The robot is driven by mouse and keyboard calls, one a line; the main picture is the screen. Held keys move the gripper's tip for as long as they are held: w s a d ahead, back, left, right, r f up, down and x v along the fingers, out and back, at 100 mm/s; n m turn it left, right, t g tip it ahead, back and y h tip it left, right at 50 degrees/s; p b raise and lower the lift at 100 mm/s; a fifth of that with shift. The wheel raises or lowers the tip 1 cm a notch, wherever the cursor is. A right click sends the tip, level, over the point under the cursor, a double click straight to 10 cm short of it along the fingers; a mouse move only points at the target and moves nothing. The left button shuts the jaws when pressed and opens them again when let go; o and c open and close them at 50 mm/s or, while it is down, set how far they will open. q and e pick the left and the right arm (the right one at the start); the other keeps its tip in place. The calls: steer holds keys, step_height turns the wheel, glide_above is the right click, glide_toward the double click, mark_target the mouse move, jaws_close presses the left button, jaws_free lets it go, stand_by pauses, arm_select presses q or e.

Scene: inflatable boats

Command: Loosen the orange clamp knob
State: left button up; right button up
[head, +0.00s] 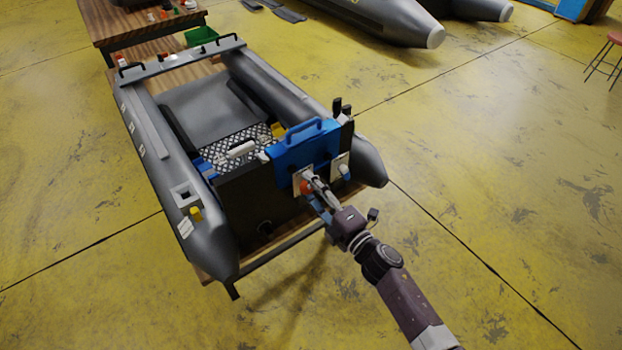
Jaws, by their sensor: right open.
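The orange clamp knob (305,187) sits on a pale plate on the outer face of the boat's black transom, below the blue bracket (300,146). My right gripper (314,190) comes in from the lower right, its fingertips at the knob. It is open, and the knob appears beside or between the fingers; I cannot tell whether they touch it. The fingers hide part of the knob. A second pale plate (340,166) with a white knob is just to the right. My left gripper is not in view.
The grey inflatable boat (215,247) rests on a wooden stand, its tubes on both sides of the transom. A wooden table (112,27) with a green bin (201,36) stands behind. More boats lie at the back. The yellow floor on the right is clear up to a red stool (614,38).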

steer(key=m+p, duration=0.2)
steer(key=m, duration=0.5)
steer(key=shift+r, duration=0.2)
steer(key=m+p, duration=0.1)
steer(key=m, duration=0.2)
steer(key=shift+f+m, duration=0.1)
steer(key=shift+m, duration=0.2)
steer(key=m, duration=0.3)
steer(key=shift+f+p, duration=0.1)
steer(key=shift+p, duration=0.3)
jaws_close()
